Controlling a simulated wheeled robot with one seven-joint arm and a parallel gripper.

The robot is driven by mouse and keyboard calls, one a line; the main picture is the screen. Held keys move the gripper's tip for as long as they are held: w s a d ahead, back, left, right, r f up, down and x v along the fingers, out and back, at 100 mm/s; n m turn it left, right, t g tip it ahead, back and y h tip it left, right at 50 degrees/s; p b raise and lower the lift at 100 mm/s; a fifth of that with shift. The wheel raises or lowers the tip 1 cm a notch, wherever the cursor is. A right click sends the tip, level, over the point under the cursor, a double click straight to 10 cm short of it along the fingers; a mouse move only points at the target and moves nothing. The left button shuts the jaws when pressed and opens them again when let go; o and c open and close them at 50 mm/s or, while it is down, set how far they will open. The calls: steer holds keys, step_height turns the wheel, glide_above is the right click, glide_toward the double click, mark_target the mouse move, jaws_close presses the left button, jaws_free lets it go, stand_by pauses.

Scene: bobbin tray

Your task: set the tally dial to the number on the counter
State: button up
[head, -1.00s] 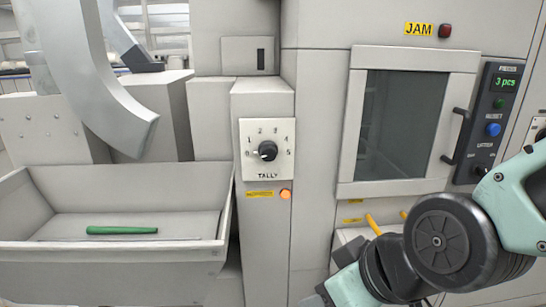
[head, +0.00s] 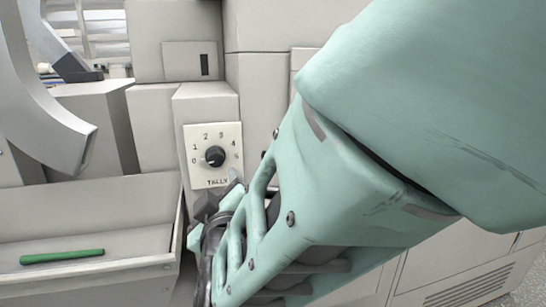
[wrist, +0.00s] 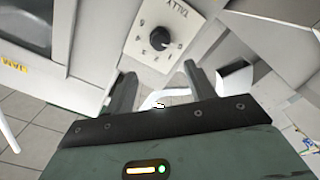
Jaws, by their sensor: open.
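The tally dial is a black round knob (head: 215,156) on a cream plate (head: 228,133) numbered 0 to 5, on a narrow grey post. Its pointer appears turned left, toward 0. In the wrist view the knob (wrist: 160,38) shows upside down, just beyond my fingertips and roughly centred between them. My gripper (wrist: 160,80) is open and empty, apart from the knob. In the head view my gripper (head: 222,197) is just below the dial plate, partly hidden by my arm. The counter display is hidden behind my arm.
Grey machine housings stand behind and right of the post. In the wrist view a window door (wrist: 35,30) is at left.

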mark_target(216, 161)
steer(key=p+x, duration=0.3)
steer(key=x, duration=1)
steer(key=shift+w+a+p, duration=0.15)
steer(key=shift+w+p, duration=0.15)
steer(key=shift+p, duration=0.05)
steer(key=c, duration=1)
